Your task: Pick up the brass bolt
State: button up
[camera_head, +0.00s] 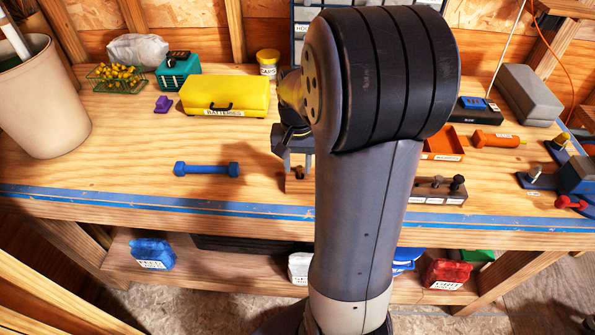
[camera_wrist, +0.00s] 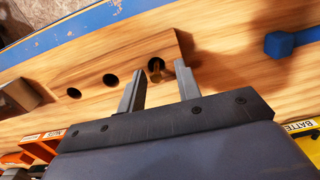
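In the wrist view a small brass-brown bolt (camera_wrist: 156,72) stands in the end hole of a wooden block (camera_wrist: 120,58) that has other dark, empty-looking holes. My gripper (camera_wrist: 159,68) has its two fingers apart, one on each side of the bolt in the picture, with a gap to it. Whether the fingertips are level with the bolt is hard to tell. In the head view my gripper (camera_head: 297,170) points down at the bench, and a small brownish piece (camera_head: 299,172) shows between the fingers. My arm hides most of the block there.
A blue dumbbell (camera_head: 206,169) lies left of my gripper. A yellow batteries box (camera_head: 225,95) stands behind it. A labelled rack with dark-headed bolts (camera_head: 437,190) and an orange tray (camera_head: 441,145) are to the right. The blue-striped bench edge (camera_head: 150,199) is in front.

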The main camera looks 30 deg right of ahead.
jog(key=shift+d+f, duration=0.25)
jog(key=shift+f, duration=0.5)
jog(key=shift+s, duration=0.1)
jog(key=shift+c, duration=0.3)
jog(key=shift+a, duration=0.1)
grip_shut()
